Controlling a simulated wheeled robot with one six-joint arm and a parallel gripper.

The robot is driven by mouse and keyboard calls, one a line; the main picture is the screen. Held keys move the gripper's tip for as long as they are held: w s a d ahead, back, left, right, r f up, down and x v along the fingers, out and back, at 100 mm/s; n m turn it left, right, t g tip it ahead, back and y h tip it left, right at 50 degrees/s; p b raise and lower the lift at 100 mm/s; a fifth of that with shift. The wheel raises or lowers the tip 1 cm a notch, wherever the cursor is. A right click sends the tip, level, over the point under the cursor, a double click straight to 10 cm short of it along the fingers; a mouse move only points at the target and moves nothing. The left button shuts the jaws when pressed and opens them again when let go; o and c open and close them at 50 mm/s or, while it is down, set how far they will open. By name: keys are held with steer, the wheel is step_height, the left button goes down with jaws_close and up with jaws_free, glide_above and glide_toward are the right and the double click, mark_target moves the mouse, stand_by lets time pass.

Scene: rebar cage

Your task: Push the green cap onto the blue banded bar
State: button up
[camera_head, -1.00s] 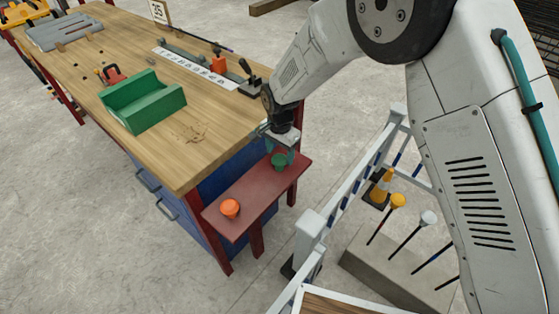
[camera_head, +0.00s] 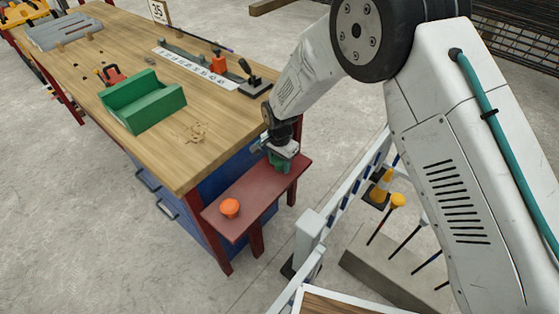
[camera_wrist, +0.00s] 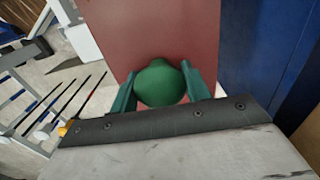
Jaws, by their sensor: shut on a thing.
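The green cap (camera_head: 280,168) is at the red side shelf, between the jaws of my gripper (camera_head: 283,160). In the wrist view the round top of the green cap (camera_wrist: 160,82) shows between the two green fingers of my gripper (camera_wrist: 160,88), which are shut on it. The shelf lies close below; I cannot tell whether the cap still touches it. Several thin dark bars (camera_head: 404,243) lean up from a concrete block at the lower right.
An orange cap (camera_head: 230,208) sits on the red shelf (camera_head: 250,208). A white railing (camera_head: 345,195) stands between shelf and bars. A yellow cap (camera_head: 398,200) tops one bar, near an orange cone (camera_head: 381,187). The workbench (camera_head: 185,165) holds a green tray (camera_head: 143,103).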

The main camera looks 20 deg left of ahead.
mark_target(280, 160)
steer(key=shift+r, duration=0.45)
steer(key=r, duration=0.2)
steer(key=s, duration=0.1)
steer(key=shift+d+r, duration=0.3)
steer(key=shift+r, duration=0.1)
steer(key=s+d+r, duration=0.1)
steer(key=s+d, duration=0.6)
steer(key=s, duration=0.5)
steer(key=w+d+f+m, duration=0.1)
steer(key=w+d+m, duration=0.35)
steer(key=d, duration=0.95)
steer(key=w+d+f+m, duration=0.1)
steer(key=w+d+m, duration=0.1)
steer(key=w+d, duration=0.85)
steer(key=s+d+f, duration=0.1)
steer(key=s+d, duration=0.2)
steer(key=d, duration=1.1)
steer(key=s+d+f, duration=0.1)
steer(key=s+d, duration=0.2)
steer(key=d, duration=1.2)
steer(key=shift+s+d+f, duration=0.15)
steer(key=shift+s+f, duration=0.25)
